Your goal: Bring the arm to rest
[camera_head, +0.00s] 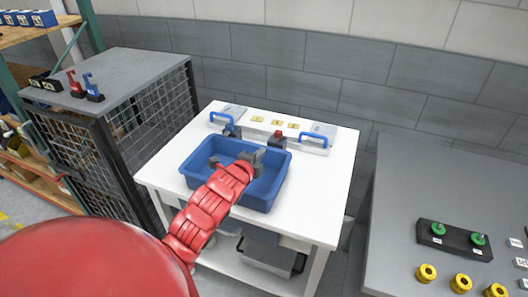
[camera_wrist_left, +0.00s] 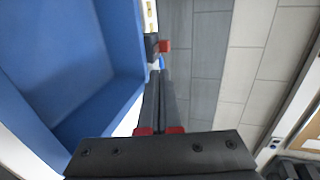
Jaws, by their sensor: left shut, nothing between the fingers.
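My left arm reaches in from the lower left in the head view, with red links. Its grey gripper (camera_head: 259,156) is over the blue bin (camera_head: 265,194) on the white table, near the bin's back right part. In the left wrist view the two dark fingers (camera_wrist_left: 160,82) lie together, shut with nothing between them. The blue bin wall (camera_wrist_left: 122,35) is beside them on the left. My right gripper is in neither view.
The white table (camera_head: 318,199) carries a fixture with blue handles (camera_head: 313,138) and a red-topped block (camera_head: 277,139) behind the bin. A wire cage cabinet (camera_head: 160,120) stands left. A grey table (camera_head: 400,215) at right holds green knobs and yellow rings.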

